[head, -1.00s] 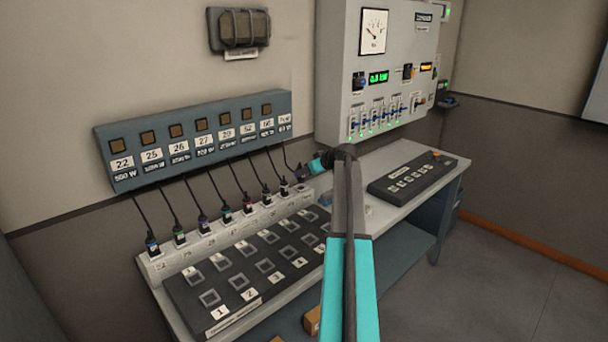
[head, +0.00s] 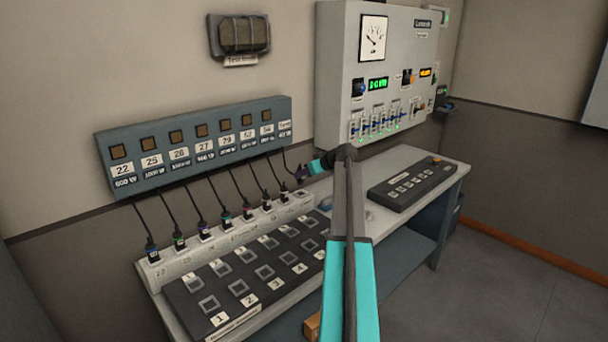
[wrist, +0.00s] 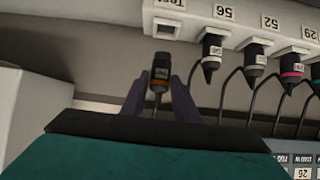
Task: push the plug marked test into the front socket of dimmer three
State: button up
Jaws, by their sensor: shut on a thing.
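My gripper (wrist: 160,92) is shut on a dark plug (wrist: 158,84) with an orange band; its label is too small to read. The plug is apart from the pale parking strip (wrist: 250,38), just in front of the place marked Test. In the head view my gripper (head: 305,173) is near the strip's far right end, with the plug hardly visible. The black dimmer panel (head: 225,331) lies before the strip, with two rows of sockets. The front socket of dimmer three (head: 265,271) shows empty above the number 3. My arm hides the panel's right end.
Several corded plugs (head: 204,231) stand in the strip, their cords hanging from the blue-grey labelled box (head: 200,158) on the wall. A black control desk (head: 412,188) sits on the bench's right. A grey cabinet (head: 345,110) with switches hangs above. The floor at right is clear.

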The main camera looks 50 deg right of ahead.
jog(key=shift+r, duration=1.75)
jog(key=shift+s+a, duration=0.1)
jog(key=s+a+b, duration=0.1)
jog(key=s+a, duration=0.6)
jog(key=a, duration=0.6)
jog(key=s+a+b, duration=0.1)
jog(key=s+a, duration=0.6)
jog(key=a, duration=0.5)
jog(key=shift+a+f+b, duration=0.15)
jog(key=shift+a+b, duration=0.15)
jog(key=shift+a, duration=0.05)
dwell(1.1)
jog(key=shift+s+a+b, duration=0.2)
jog(key=shift+a+b, duration=0.2)
jog(key=shift+b, duration=0.65)
jog(key=s+a+b, duration=0.5)
jog(key=a+b, duration=0.3)
jog(key=b, duration=0.7)
jog(key=shift+a, duration=0.4)
